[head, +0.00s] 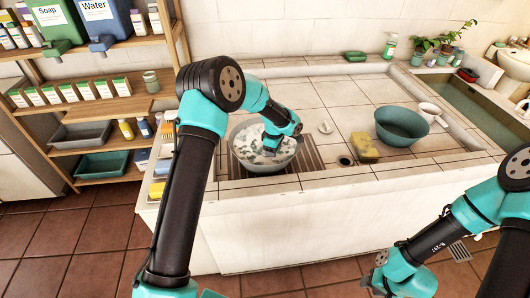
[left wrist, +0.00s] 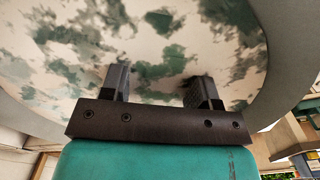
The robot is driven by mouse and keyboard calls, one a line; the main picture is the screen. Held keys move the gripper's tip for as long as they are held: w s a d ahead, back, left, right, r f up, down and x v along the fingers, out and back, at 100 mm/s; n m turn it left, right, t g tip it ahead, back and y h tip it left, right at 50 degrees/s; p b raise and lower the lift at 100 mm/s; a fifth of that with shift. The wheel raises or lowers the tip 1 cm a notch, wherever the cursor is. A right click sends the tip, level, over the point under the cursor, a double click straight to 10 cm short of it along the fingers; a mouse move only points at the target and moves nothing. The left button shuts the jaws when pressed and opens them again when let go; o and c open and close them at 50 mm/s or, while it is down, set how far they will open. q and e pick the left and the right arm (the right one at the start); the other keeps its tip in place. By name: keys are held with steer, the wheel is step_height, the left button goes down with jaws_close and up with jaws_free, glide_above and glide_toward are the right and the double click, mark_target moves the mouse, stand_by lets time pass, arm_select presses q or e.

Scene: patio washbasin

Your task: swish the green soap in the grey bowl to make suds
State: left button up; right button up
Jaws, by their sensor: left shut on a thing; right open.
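The grey bowl (head: 250,167) stands on the slatted grate in the counter, full of whitish foam with green patches. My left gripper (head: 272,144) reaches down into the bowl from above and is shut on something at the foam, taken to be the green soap. The soap itself is hidden by the fingers and foam. In the left wrist view the two fingers (left wrist: 160,82) point into the mottled foam, with the bowl's grey wall (left wrist: 289,62) curving around. My right gripper (head: 378,274) is open and empty, low in front of the counter.
Right of the bowl are a white knob (head: 326,127), a drain hole (head: 345,161), a yellow sponge (head: 364,147), a green basin (head: 401,126) and a white cup (head: 429,110). A flat green block (head: 355,56) lies at the back. A wooden shelf (head: 140,100) stands left.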

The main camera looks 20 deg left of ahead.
arm_select(q)
steer(key=shift+w, duration=0.1)
steer(key=shift+w+d, duration=0.15)
steer(key=shift+w, duration=2.8)
steer(key=shift+s, duration=0.1)
steer(key=shift+s, duration=1.45)
steer(key=shift+r, duration=0.1)
step_height(320, 180, up, 11)
steer(key=shift+r, duration=0.15)
